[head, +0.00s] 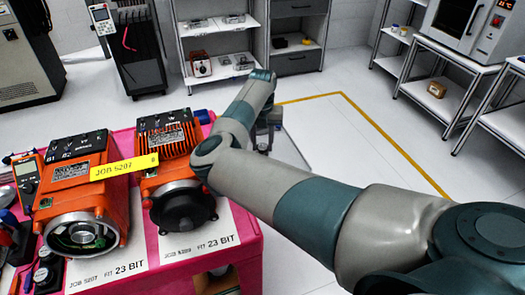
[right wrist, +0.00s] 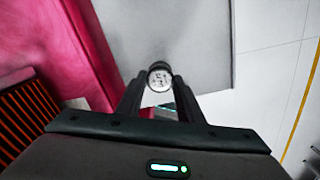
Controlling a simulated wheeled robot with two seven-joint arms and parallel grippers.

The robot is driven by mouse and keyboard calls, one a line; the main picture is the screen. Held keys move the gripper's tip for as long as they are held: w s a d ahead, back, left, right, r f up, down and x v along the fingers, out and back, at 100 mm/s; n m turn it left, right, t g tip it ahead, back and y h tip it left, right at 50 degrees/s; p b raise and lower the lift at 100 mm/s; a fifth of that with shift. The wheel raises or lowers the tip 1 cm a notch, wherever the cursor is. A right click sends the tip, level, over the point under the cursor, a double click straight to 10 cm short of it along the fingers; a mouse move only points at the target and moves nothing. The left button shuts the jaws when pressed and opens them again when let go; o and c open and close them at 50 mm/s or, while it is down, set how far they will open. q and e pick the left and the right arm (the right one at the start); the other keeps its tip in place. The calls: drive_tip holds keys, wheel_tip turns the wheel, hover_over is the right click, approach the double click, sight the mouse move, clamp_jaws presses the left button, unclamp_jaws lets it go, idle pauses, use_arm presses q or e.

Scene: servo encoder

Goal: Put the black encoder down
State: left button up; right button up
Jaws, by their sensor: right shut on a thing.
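My right gripper (right wrist: 160,88) is shut on a small dark round part with a pale, marked face, which appears to be the black encoder (right wrist: 160,76). In the head view the right gripper (head: 268,128) is partly hidden behind my forearm, and the encoder cannot be made out there. Two orange servo motors stand on the cart: the left one (head: 85,190) has an open end with a metal ring, the right one (head: 172,150) a black round end. My left gripper is not in view.
The pink cart (head: 248,262) carries paper labels, a yellow job tag (head: 124,167), a multimeter (head: 27,180) and tools at its left. Shelves (head: 215,55) stand behind; a bench with an oven (head: 465,30) is at right.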

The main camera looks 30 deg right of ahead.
sight(262, 147)
wheel_tip(262, 147, down, 3)
drive_tip(key=shift+r+p, duration=0.2)
drive_tip(key=shift+p, duration=0.55)
drive_tip(key=shift+f, duration=0.6)
drive_tip(key=o, duration=1)
drive_tip(key=shift+o, duration=0.2)
drive_tip(key=shift+r, duration=0.15)
wheel_tip(262, 147, up, 11)
drive_tip(key=b, duration=0.3)
drive_tip(key=shift+f, duration=0.2)
drive_tip(key=shift+r, duration=0.6)
